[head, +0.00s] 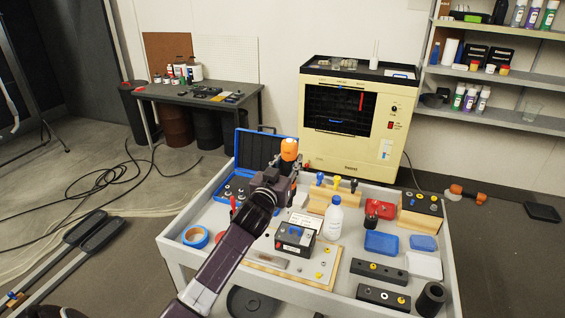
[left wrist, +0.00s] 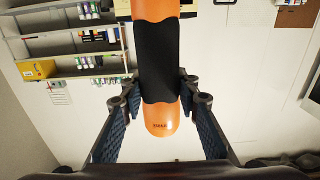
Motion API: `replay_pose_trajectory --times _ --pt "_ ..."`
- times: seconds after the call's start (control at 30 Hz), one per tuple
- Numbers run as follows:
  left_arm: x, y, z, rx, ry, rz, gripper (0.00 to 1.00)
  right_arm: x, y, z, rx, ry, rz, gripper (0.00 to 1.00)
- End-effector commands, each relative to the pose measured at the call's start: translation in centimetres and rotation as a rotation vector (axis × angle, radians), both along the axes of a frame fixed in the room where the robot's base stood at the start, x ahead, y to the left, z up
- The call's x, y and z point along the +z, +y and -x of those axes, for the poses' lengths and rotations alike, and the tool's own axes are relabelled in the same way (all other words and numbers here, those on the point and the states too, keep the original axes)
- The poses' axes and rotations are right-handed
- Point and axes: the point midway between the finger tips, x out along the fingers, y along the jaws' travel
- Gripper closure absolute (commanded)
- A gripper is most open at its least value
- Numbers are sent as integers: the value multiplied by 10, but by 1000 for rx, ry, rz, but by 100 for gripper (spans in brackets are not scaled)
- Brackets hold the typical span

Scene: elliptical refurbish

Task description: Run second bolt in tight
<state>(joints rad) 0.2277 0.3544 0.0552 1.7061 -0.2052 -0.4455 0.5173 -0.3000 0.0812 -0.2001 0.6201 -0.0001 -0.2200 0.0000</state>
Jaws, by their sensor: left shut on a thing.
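My left gripper (head: 285,170) is shut on an orange and black power tool, whose orange end (head: 289,150) sticks up above the fingers. In the left wrist view the tool (left wrist: 158,60) stands between the two fingers (left wrist: 158,98), with its rounded orange end nearest me. The gripper is above the far left part of the grey cart. A dark grey block (head: 296,240) with blue and red parts on top sits on a wooden-edged board (head: 298,279). Small yellow pieces (head: 318,276) stand on the board. Which piece is the second bolt, I cannot tell. My right gripper does not show.
A white bottle (head: 333,217) stands behind the block. An open blue case (head: 260,150), blue tape roll (head: 195,237), blue boxes (head: 381,243) and black racks (head: 383,296) share the cart. A cream cabinet (head: 345,150) stands behind it. Cables (head: 100,180) lie on the floor at left.

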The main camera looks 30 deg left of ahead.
Motion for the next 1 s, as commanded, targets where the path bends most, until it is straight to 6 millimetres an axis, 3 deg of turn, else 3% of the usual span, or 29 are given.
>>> replay_pose_trajectory --times 0.03,0.1,0.3,0.57,1.0 --pt "-1 -17 -5 -7 -11 3 100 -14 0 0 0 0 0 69" --pt "1 -35 -10 -7 -11 3 100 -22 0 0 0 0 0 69" --pt "12 -68 -16 -2 -11 -1 100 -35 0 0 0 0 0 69" --pt "3 -70 -16 -1 -7 -2 100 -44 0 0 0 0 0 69" --pt "-38 -70 -16 -1 -8 -3 100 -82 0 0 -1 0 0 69"
